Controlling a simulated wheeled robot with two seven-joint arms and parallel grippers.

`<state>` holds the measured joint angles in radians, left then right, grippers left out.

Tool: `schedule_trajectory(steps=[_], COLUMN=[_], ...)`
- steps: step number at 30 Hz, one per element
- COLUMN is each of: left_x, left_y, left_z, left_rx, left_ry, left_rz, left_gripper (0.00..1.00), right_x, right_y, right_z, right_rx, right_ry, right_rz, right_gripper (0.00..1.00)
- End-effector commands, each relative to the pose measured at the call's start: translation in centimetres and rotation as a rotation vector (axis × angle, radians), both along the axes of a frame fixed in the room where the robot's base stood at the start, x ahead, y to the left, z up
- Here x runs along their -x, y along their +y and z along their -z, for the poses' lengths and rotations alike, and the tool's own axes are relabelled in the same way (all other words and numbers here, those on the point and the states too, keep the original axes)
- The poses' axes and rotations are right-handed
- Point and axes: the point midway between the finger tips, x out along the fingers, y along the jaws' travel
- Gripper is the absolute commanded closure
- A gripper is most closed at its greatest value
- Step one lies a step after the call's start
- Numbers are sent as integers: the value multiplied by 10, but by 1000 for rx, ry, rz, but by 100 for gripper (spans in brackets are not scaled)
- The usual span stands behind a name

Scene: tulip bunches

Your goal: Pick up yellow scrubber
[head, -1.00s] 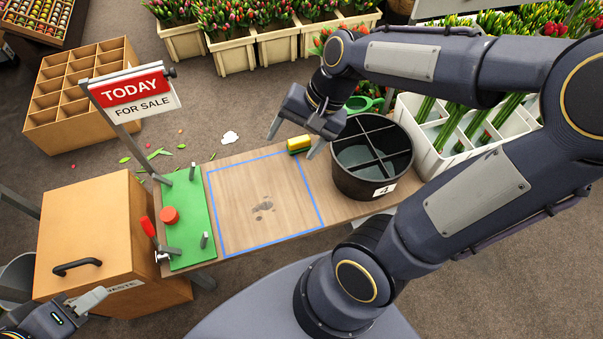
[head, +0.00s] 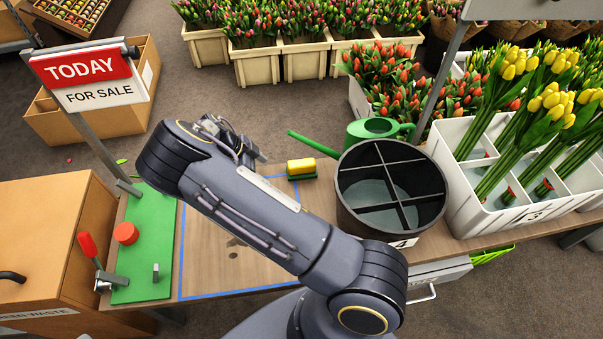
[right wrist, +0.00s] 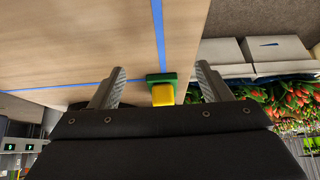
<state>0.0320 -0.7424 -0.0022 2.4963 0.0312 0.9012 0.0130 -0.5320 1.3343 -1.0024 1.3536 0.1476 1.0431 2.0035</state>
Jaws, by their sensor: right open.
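The yellow scrubber (head: 301,166), a yellow block on a green base, lies on the wooden table near its back edge, left of the black bucket. My right gripper (head: 240,140) is left of the scrubber in the head view, apart from it, with its fingers mostly hidden behind my arm. In the right wrist view, the open jaws (right wrist: 160,68) have nothing between them in their grasp. The scrubber (right wrist: 163,95) shows beyond, lined up in the gap between the fingers. My left gripper is out of view.
The black divided bucket (head: 343,195) stands right of the scrubber, and a green watering can (head: 375,130) is behind it. A white crate of yellow tulips (head: 455,200) is farther right. A green board (head: 145,240) with a red knob and clamp lies at left, under the sale sign (head: 85,78).

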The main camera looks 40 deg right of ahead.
Motion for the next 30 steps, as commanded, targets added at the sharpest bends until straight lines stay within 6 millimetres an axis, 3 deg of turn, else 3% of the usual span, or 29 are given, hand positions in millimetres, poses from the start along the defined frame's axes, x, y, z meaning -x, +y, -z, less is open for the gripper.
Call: schedule_trajectory(steps=[9, 17, 24, 30], left_x=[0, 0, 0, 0], left_y=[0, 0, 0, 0], left_z=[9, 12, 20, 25], left_rx=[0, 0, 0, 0], left_ry=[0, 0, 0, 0], left_rz=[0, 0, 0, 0], left_gripper=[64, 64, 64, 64], right_x=[27, 37, 56, 59], right_y=[-48, -66, -99, -105], right_z=[1, 1, 1, 11], right_rx=[0, -1, -2, -1], right_ry=[0, 0, 1, 1], right_rz=[5, 4, 3, 1], right_gripper=[29, 29, 29, 29])
